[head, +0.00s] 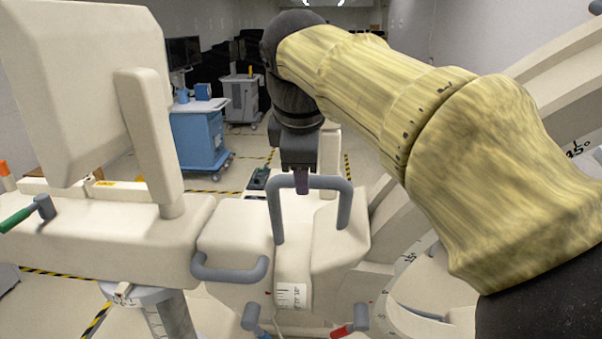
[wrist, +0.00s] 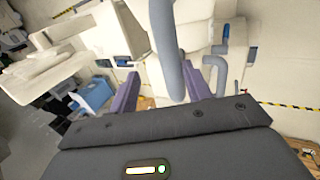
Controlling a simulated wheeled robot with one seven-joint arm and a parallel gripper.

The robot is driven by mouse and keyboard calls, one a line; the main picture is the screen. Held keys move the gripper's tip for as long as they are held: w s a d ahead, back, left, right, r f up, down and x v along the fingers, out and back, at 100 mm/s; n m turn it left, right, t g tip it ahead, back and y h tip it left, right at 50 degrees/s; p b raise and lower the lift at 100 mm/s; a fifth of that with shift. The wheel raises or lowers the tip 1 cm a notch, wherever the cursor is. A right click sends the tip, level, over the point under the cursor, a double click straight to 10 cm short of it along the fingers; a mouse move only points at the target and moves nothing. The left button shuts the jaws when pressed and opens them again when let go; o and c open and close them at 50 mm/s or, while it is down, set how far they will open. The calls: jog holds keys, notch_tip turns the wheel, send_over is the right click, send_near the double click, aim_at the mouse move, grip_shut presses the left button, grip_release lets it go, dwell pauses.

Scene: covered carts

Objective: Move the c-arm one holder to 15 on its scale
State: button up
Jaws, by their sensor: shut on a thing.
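The C-arm (head: 340,250) is a cream machine with a grey arched handle (head: 344,205) on its holder. My gripper (head: 302,182) comes down from above and is shut on the top bar of this handle. In the wrist view the purple fingers (wrist: 164,80) stand on either side of the grey handle tube (wrist: 168,45). A white scale label (head: 291,295) with black marks sits below the handle, with a small red pointer at its left edge. Its numbers are too small to read. Part of the machine is hidden behind my arm.
A lower grey handle (head: 230,274) sticks out left of the scale. A cream monitor unit (head: 85,90) and a green-tipped lever (head: 20,218) stand at left. A red-tipped lever (head: 342,330) is at the bottom. A blue cart (head: 200,140) stands behind on open floor.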

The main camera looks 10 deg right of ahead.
jog(key=shift+w+f, duration=0.1)
dwell(0.3)
jog(key=p+v, duration=0.1)
jog(key=v, duration=1.6)
jog(key=shift+r+p, duration=0.2)
jog(key=shift+p, duration=0.1)
dwell(0.5)
dwell(0.4)
